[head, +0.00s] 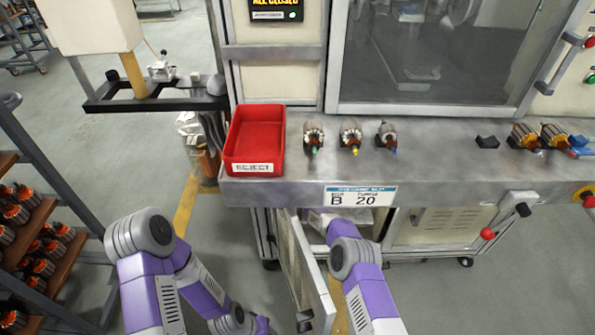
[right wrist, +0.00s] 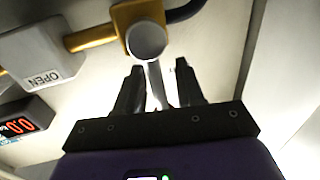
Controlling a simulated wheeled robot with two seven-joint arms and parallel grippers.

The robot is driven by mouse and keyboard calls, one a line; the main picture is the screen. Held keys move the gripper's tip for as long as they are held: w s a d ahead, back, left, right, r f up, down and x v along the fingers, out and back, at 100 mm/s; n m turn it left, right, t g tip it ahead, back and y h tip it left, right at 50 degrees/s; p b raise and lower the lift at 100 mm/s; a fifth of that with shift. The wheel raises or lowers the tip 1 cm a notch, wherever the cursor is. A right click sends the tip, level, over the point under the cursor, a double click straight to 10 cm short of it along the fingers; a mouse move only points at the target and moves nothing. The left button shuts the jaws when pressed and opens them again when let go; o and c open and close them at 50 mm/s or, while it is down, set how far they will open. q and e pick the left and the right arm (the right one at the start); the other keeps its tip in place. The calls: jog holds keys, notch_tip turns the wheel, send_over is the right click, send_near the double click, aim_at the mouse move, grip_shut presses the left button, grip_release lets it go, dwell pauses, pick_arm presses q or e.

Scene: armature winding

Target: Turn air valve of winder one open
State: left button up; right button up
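In the right wrist view, the air valve (right wrist: 147,38) has a brass body with a round grey cap, set in a pipe line. Its pale lever (right wrist: 154,84) hangs from the cap and reaches between my fingers. My right gripper (right wrist: 158,72) is open, with one black finger on each side of the lever and gaps visible. A white tag reading OPEN (right wrist: 42,78) sits left of the valve. In the head view my right arm reaches under the bench into the open cabinet, and its gripper is hidden. My left arm hangs low at left; its gripper is out of view.
The open cabinet door (head: 305,270) stands beside my right arm. The bench (head: 450,160) above holds a red reject bin (head: 284,140) and several armatures. A rack of armatures (head: 35,240) stands at far left.

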dwell(0.3)
grip_shut()
